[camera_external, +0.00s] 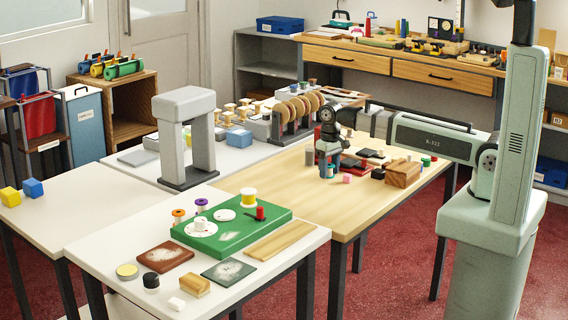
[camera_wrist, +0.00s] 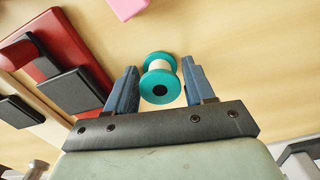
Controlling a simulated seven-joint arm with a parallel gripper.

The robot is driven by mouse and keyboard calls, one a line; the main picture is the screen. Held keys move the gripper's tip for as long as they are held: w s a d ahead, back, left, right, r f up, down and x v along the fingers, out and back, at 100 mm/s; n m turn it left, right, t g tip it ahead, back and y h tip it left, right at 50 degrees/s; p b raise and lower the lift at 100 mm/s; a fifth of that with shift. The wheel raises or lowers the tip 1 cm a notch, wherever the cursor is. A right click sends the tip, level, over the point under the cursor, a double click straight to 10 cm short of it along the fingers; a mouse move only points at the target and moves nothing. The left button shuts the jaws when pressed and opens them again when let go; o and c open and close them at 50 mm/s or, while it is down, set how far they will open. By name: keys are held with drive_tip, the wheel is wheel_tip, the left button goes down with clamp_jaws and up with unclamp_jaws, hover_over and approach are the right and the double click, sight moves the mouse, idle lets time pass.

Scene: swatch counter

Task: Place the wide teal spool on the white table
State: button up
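The teal spool (camera_wrist: 160,87) has teal end discs, a pale winding and a dark centre hole. In the external view my gripper (camera_external: 330,172) points down, low over the wooden table (camera_external: 285,190); the spool is not clearly visible there. The front white table (camera_external: 105,245) stands nearer the camera, with another white top (camera_external: 75,185) to its left.
A pink block (camera_external: 347,179) lies close to my gripper. Red and dark items and a wooden block (camera_external: 403,173) sit nearby. A grey arch (camera_external: 186,140) stands between.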

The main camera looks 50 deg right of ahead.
sight(329, 164)
drive_tip(key=shift+o, duration=1.1)
drive_tip(key=shift+r, duration=0.1)
wheel_tip(329, 164, up, 11)
drive_tip(key=shift+r, duration=0.2)
drive_tip(key=shift+o, duration=0.5)
drive_tip(key=shift+r, duration=0.35)
drive_tip(key=shift+r, duration=0.15)
